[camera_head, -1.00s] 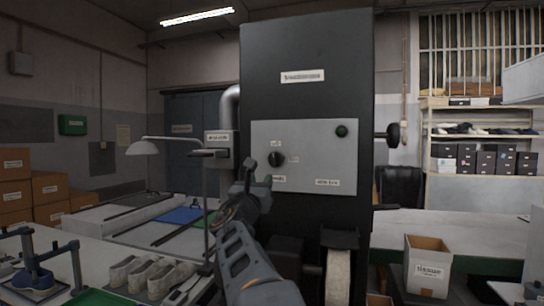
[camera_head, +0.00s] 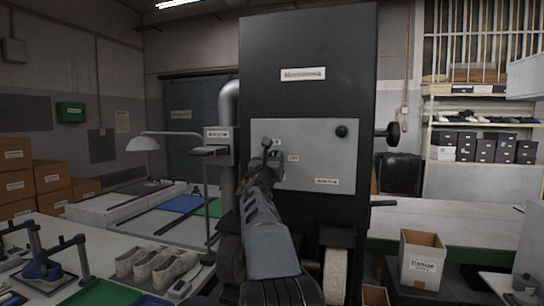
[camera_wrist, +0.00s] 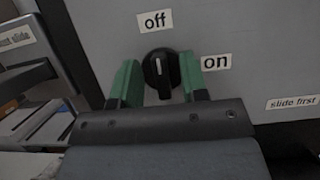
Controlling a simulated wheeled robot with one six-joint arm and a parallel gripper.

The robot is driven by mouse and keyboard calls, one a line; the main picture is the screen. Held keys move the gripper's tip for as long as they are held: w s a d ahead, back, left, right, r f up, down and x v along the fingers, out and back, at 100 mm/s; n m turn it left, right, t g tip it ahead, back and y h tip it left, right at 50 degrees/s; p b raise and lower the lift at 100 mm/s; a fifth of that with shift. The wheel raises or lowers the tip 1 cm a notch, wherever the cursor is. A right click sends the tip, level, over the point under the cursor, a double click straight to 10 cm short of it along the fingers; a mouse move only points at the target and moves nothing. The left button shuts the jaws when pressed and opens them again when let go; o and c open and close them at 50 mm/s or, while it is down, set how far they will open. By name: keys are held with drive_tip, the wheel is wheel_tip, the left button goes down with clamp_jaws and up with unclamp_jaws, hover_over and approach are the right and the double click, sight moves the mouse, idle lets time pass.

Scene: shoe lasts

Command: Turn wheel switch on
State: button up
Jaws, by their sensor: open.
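The wheel switch is a black rotary knob (camera_wrist: 162,74) on a grey panel (camera_head: 330,150) of a tall black machine. In the wrist view its white mark points up toward the "off" label (camera_wrist: 155,21). The "on" label (camera_wrist: 215,62) is to its right. My gripper (camera_wrist: 159,82) is open, with a green-lined finger on each side of the knob; I cannot tell whether either touches it. In the head view my gripper (camera_head: 271,156) is in front of the panel and hides the knob.
A "slide first" label (camera_wrist: 292,103) is lower right on the panel. A grey slide box (camera_head: 218,140) with a lever is on the machine's left side. A green button (camera_head: 341,131) is upper right. A lamp (camera_head: 143,144) and shoe lasts (camera_head: 150,262) are on the left bench.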

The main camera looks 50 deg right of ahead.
clamp_jaws()
idle(0.4)
